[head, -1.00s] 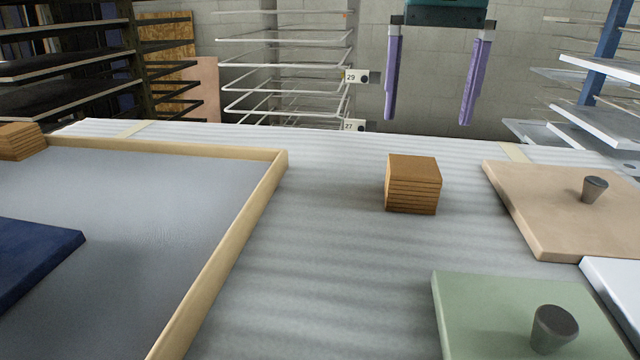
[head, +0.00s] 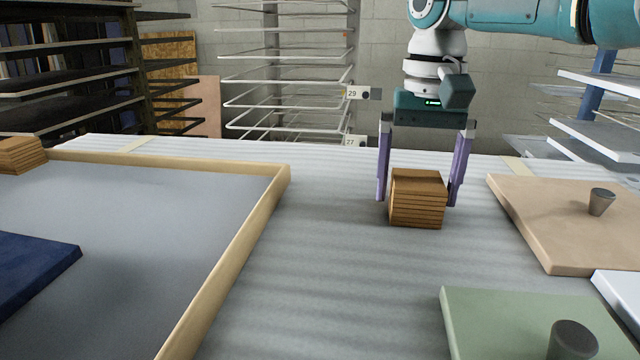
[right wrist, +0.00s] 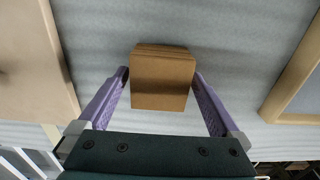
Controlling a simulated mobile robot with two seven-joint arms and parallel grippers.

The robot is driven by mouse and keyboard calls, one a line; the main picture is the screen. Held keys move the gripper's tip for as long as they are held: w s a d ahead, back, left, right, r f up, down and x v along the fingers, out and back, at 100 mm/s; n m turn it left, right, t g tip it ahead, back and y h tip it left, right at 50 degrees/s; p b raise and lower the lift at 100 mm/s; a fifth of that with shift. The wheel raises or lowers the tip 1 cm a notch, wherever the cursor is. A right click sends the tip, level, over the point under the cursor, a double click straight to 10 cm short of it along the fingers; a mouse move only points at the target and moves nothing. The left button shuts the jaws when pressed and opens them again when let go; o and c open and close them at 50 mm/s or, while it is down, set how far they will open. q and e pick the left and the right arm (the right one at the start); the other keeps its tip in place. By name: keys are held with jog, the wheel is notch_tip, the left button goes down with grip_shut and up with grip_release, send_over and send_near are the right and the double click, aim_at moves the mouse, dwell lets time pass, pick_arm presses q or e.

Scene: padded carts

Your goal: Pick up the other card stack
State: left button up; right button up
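A brown card stack (head: 417,200) stands on the ridged white padded surface, right of the framed tray. My right gripper (head: 418,200) has come down over it, with one purple finger on each side. In the right wrist view the card stack (right wrist: 161,80) lies between the fingertips of my right gripper (right wrist: 161,78). Small gaps seem to show on both sides, so the fingers look open. Another brown card stack (head: 20,155) is at the far left, by the tray's back corner. My left gripper is not in view.
A wood-rimmed grey tray (head: 232,258) with a dark blue panel (head: 35,270) fills the left. A tan board (head: 550,225) and a green board (head: 490,320), each with a dark knob, lie on the right. Wire racks (head: 290,80) stand behind.

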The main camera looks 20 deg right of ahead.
jog(key=c, duration=1.2)
jog(key=shift+c, duration=0.2)
